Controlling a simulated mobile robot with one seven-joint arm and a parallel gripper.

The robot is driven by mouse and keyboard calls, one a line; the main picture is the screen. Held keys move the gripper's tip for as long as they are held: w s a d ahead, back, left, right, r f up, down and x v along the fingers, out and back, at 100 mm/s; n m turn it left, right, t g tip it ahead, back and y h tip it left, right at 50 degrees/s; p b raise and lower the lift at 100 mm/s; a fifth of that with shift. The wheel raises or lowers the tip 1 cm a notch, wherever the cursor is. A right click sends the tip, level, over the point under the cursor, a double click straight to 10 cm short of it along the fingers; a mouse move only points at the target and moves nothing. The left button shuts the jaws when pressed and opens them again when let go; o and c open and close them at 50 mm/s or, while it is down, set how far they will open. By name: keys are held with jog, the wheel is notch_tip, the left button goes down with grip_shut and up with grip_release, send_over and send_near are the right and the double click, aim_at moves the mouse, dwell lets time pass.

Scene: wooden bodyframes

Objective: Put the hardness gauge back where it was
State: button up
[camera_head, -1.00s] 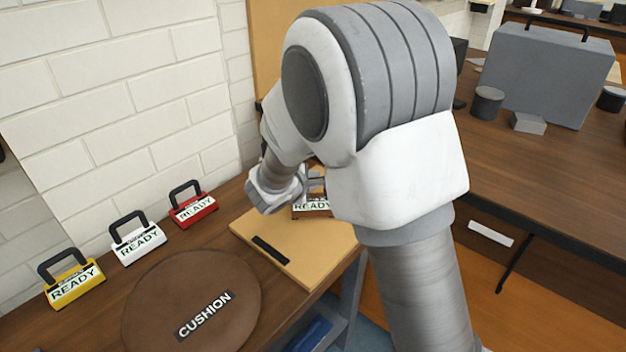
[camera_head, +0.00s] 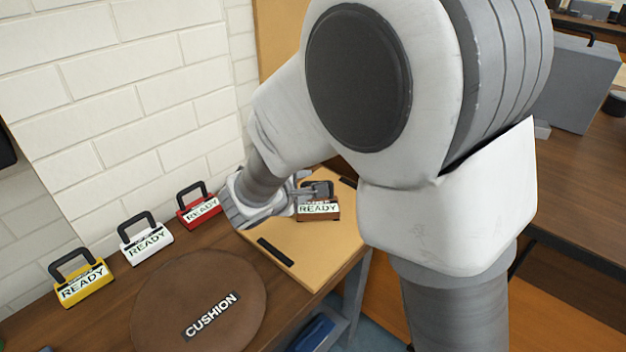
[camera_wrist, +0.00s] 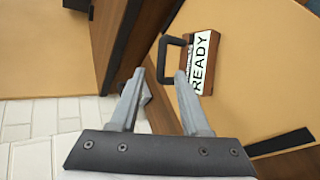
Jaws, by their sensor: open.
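A brown block with a black handle and a READY label (camera_head: 318,209) stands on the tan board (camera_head: 315,248). Its smaller lettering is unreadable, so I cannot confirm it is the hardness gauge. My gripper (camera_head: 308,188) is open and empty beside its handle. In the wrist view the two fingers (camera_wrist: 158,76) are spread, and the brown block (camera_wrist: 200,65) lies just beyond the right fingertip, its handle ahead of the gap. I cannot tell whether a finger touches the handle. Similar blocks stand along the wall: yellow (camera_head: 83,287), white (camera_head: 146,244) and red (camera_head: 200,211).
A round brown pad labelled CUSHION (camera_head: 170,290) lies left of the tan board. Black strips (camera_head: 275,251) lie on the board. A white brick wall (camera_head: 130,90) rises close behind the blocks. A second table with a grey case (camera_head: 580,80) is at the right.

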jog(key=s+d+r+m+g+h, duration=0.1)
jog(key=s+d+r+m+g, duration=0.1)
jog(key=s+d+r+m, duration=0.3)
jog(key=s+d+r+m+g, duration=0.2)
jog(key=s+d, duration=0.4)
jog(key=d, duration=0.1)
jog(key=s+r+m+g+y, duration=0.1)
jog(key=s+r+m+y, duration=0.2)
jog(key=s, duration=1.1)
jog(key=m+y, duration=0.3)
jog(key=m, duration=0.2)
jog(key=shift+s+d+r+m, duration=0.2)
jog(key=shift+s+d+m, duration=0.1)
jog(key=shift+d, duration=0.1)
notch_tip(320, 180, up, 14)
jog(key=p, duration=1.4)
